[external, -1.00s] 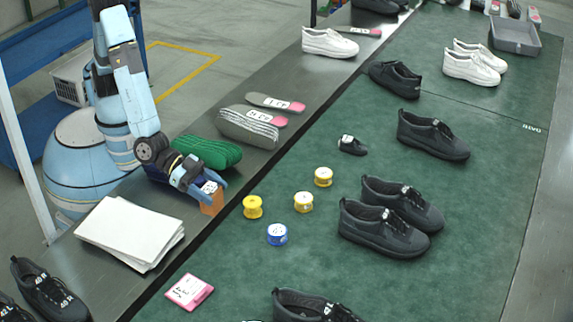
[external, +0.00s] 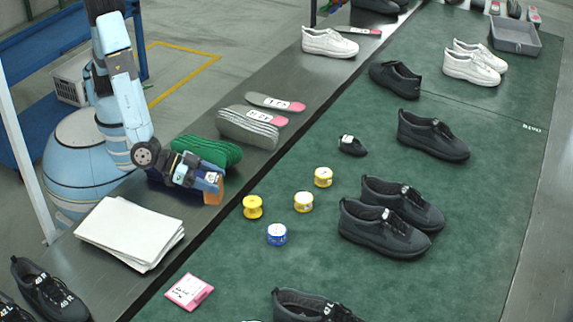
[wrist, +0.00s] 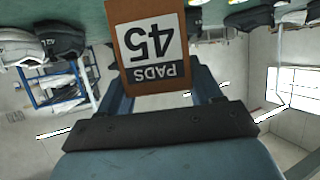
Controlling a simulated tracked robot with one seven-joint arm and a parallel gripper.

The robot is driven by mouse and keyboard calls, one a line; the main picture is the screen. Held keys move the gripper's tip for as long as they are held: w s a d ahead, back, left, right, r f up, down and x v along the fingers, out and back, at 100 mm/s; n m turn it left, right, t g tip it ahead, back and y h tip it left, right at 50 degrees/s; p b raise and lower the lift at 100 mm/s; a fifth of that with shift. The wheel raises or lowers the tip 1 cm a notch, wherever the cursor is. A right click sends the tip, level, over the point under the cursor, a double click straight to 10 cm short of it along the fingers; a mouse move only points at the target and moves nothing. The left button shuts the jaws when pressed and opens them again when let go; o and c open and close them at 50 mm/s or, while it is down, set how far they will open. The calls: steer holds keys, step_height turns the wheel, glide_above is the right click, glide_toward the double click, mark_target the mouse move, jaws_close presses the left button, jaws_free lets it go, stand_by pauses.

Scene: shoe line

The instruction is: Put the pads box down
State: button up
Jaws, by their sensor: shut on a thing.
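The pads box (external: 213,192) is a small orange-brown box held in my gripper (external: 210,185), near the edge of the dark bench (external: 180,213). In the wrist view the box (wrist: 152,48) fills the top middle, with a white and black label reading "PADS 45" upside down. My fingers (wrist: 158,85) are shut on its sides. I cannot tell whether the underside of the box touches the bench.
A stack of white sheets (external: 130,230) lies in front. Yellow spools (external: 253,207) and a blue spool (external: 277,234) stand on the green mat (external: 330,265). A pink-edged card (external: 189,291) lies nearer.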

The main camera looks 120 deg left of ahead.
steer(key=shift+w+d+f, duration=0.3)
steer(key=shift+w+f, duration=0.85)
steer(key=shift+f, duration=0.5)
steer(key=shift+w+d+f, duration=0.35)
steer(key=shift+w+f, duration=0.8)
steer(key=shift+f, duration=0.55)
steer(key=shift+w+d+f, duration=0.3)
steer(key=shift+w+f, duration=0.85)
steer(key=shift+f, duration=0.5)
steer(key=o, duration=1.1)
steer(key=shift+f, duration=0.1)
